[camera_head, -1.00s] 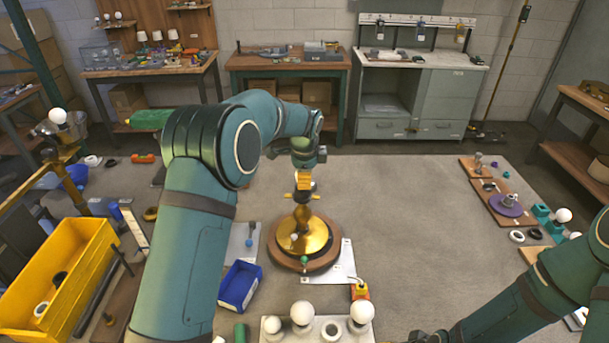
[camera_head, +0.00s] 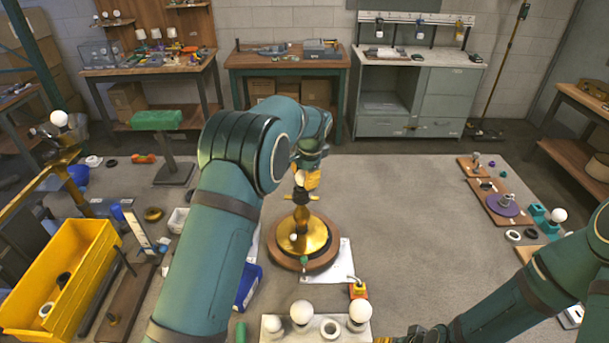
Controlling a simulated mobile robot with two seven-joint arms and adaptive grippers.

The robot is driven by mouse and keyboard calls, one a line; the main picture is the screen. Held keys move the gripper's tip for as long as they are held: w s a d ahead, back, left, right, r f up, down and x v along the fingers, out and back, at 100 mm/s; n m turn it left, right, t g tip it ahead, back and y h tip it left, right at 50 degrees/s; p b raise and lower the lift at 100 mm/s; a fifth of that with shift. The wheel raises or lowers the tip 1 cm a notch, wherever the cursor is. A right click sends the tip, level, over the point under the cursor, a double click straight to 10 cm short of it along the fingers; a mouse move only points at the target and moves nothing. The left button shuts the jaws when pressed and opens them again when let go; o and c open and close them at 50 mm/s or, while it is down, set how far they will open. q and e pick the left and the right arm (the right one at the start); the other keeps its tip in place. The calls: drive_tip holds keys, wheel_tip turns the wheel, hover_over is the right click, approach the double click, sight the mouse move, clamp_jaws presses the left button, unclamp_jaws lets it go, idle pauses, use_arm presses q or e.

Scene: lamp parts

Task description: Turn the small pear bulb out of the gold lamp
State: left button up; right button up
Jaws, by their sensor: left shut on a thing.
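The gold lamp (camera_head: 302,236) stands upright on a round wooden base (camera_head: 308,260) in the middle of the floor area. The small pear bulb (camera_head: 299,178) shows as a pale shape at the lamp's top. My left gripper (camera_head: 305,183), with yellow fingers, is at the lamp's top and shut on the bulb. The gripper hides part of the bulb and the socket, so I cannot tell how far in the bulb sits. My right gripper (camera_head: 388,340) is at the bottom edge, mostly cut off.
A white board with round white bulbs (camera_head: 302,313) lies in front of the lamp. A red-and-yellow button box (camera_head: 358,290) and a blue bin (camera_head: 247,288) are near the base. A yellow crate (camera_head: 60,275) stands left. The floor right of the lamp is clear.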

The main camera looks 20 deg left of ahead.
use_arm(q)
drive_tip(key=n, duration=0.3)
drive_tip(key=shift+w+n+g, duration=0.15)
drive_tip(key=shift+n+g, duration=0.15)
drive_tip(key=shift+g, duration=0.1)
drive_tip(key=n, duration=0.3)
drive_tip(key=shift+a+g+y, duration=0.15)
drive_tip(key=shift+g+y, duration=0.15)
drive_tip(key=o, duration=0.3)
drive_tip(key=shift+n, duration=0.3)
drive_tip(key=c, duration=0.3)
drive_tip(key=shift+w+r, duration=0.1)
drive_tip(key=shift+r, duration=0.75)
drive_tip(key=shift+a+h+b, duration=0.3)
drive_tip(key=shift+h+b, duration=0.05)
drive_tip(key=shift+h, duration=0.05)
drive_tip(key=shift+r, duration=0.1)
